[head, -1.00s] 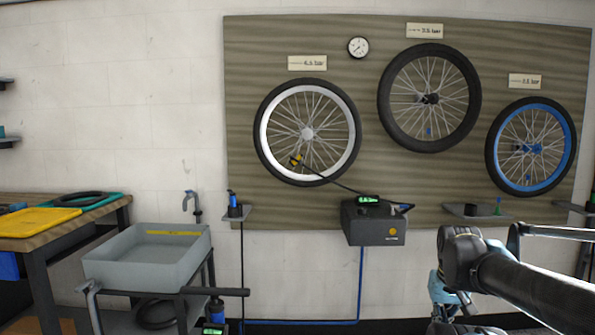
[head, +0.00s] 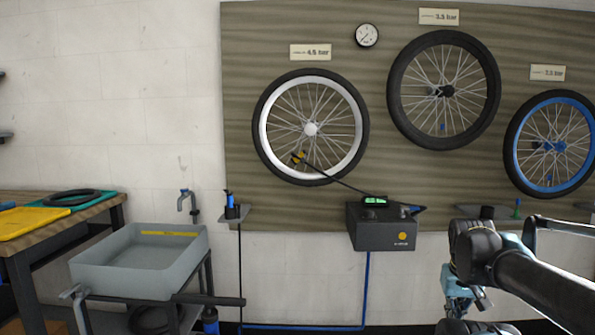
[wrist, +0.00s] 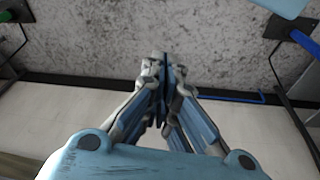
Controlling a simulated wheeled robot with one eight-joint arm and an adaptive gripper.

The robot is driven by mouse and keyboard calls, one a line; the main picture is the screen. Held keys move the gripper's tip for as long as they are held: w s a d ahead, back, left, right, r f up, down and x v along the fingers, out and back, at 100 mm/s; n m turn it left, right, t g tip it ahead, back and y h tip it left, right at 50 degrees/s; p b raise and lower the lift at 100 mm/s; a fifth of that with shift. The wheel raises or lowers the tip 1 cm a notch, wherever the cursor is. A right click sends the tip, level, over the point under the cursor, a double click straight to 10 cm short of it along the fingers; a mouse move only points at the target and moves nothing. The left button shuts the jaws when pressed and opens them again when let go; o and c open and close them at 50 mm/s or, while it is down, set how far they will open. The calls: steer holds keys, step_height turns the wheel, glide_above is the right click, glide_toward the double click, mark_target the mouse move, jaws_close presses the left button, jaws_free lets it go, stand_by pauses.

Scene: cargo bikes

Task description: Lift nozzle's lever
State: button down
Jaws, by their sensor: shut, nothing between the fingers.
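A yellow and black nozzle (head: 298,158) sits at the lower left of the white-rimmed wheel (head: 262,130) in the head view. A black hose (head: 345,185) runs from it to the dark pump box (head: 380,232). The nozzle's lever is too small to make out. My gripper (wrist: 165,62) is shut and empty in the wrist view, with floor and the wall's foot beyond it. In the head view my arm is at the lower right, well apart from the nozzle, and the fingertips cannot be made out.
A black-tyred wheel (head: 392,90) and a blue-rimmed wheel (head: 508,140) hang to the right on the wooden board (head: 235,60). A grey basin (head: 100,268) and a workbench (head: 115,200) stand at the left. A small shelf (head: 236,214) juts out left of the pump box. The wall between is clear.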

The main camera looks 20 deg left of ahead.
steer(key=w+d+r+n+t+h, duration=0.25)
steer(key=w+r, duration=0.25)
steer(key=w, duration=0.5)
steer(key=w+a+r+n+t+h, duration=0.2)
steer(key=w+a+r+n+t, duration=0.3)
steer(key=w, duration=0.6)
steer(key=w+a+r+n+t+h, duration=0.2)
steer(key=w+a+r+n+t, duration=0.15)
steer(key=w+a+r, duration=0.4)
steer(key=w+a+r+n+t+y, duration=0.2)
steer(key=w+a+r+n+t, duration=0.15)
steer(key=w+a, duration=0.45)
steer(key=s+a+r+n+t+y, duration=0.1)
steer(key=a+n+y, duration=0.4)
steer(key=a, duration=1.1)
steer(key=s+a+r+n+t+y, duration=0.1)
steer(key=s+a+n+t+y, duration=0.2)
steer(key=a+n, duration=0.5)
steer(key=a+t+y, duration=0.1)
steer(key=a+y, duration=0.1)
steer(key=a, duration=0.6)
steer(key=shift+s+a+r+y, duration=0.25)
steer(key=shift+r+y, duration=0.1)
steer(key=shift+r, duration=0.05)
